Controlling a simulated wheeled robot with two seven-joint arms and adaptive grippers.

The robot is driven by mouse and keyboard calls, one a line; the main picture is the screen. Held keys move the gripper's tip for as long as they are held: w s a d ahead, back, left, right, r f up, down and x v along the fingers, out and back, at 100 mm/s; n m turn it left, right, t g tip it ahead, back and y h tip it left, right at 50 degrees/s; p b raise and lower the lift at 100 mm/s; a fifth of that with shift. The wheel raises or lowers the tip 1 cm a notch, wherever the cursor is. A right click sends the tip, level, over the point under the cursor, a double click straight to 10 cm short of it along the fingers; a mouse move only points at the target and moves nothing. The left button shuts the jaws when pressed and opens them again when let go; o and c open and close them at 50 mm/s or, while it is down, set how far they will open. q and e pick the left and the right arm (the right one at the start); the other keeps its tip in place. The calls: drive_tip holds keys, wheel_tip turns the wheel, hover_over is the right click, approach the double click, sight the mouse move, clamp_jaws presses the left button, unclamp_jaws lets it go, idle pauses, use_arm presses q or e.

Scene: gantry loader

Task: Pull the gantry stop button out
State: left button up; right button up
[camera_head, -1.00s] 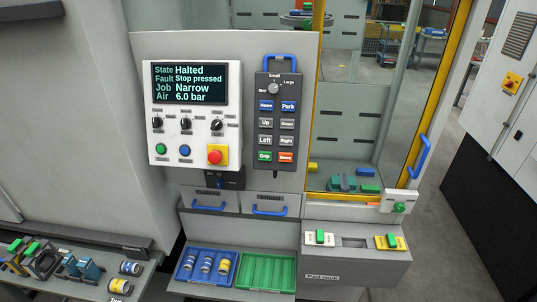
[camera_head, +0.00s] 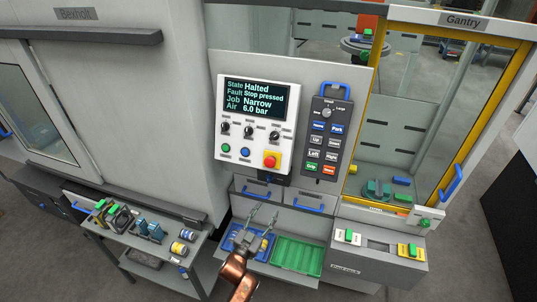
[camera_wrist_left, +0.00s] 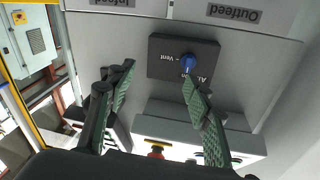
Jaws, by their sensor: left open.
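The gantry stop button (camera_head: 270,159) is a red mushroom head on a yellow plate, at the lower right of the white control panel (camera_head: 229,150). The screen (camera_head: 254,97) reads Halted and Stop pressed. My left gripper (camera_head: 263,211) is open and empty below the panel, apart from the button, in front of the drawers. In the left wrist view, which is upside down, its two fingers (camera_wrist_left: 158,77) are spread. The red button (camera_wrist_left: 156,153) shows small and partly hidden beyond them. My right gripper is not in view.
A blue air knob on a dark block (camera_wrist_left: 188,62) lies close to the fingers in the wrist view. A grey keypad (camera_head: 328,140) with a blue handle stands right of the panel. Below are a blue tray (camera_head: 235,235) and a green tray (camera_head: 297,256).

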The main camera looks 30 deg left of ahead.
sight(269, 164)
use_arm(q)
wheel_tip(269, 164, up, 20)
drive_tip(key=s+t+p, duration=0.2)
drive_tip(key=t+p, duration=0.1)
drive_tip(key=shift+m, duration=0.3)
drive_tip(key=x, duration=0.2)
drive_tip(key=p+x, duration=0.1)
drive_tip(key=x, duration=0.3)
drive_tip(key=shift+w+a+r+p, duration=0.15)
drive_tip(key=shift+a+r+p, duration=0.15)
drive_tip(key=shift+r, duration=0.1)
drive_tip(key=shift+w+r, duration=0.15)
drive_tip(key=shift+w, duration=0.4)
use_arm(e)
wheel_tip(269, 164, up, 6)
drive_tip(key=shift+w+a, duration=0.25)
use_arm(q)
drive_tip(key=shift+c, duration=0.6)
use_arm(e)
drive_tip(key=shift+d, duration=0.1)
use_arm(q)
drive_tip(key=c, duration=1.1)
clamp_jaws()
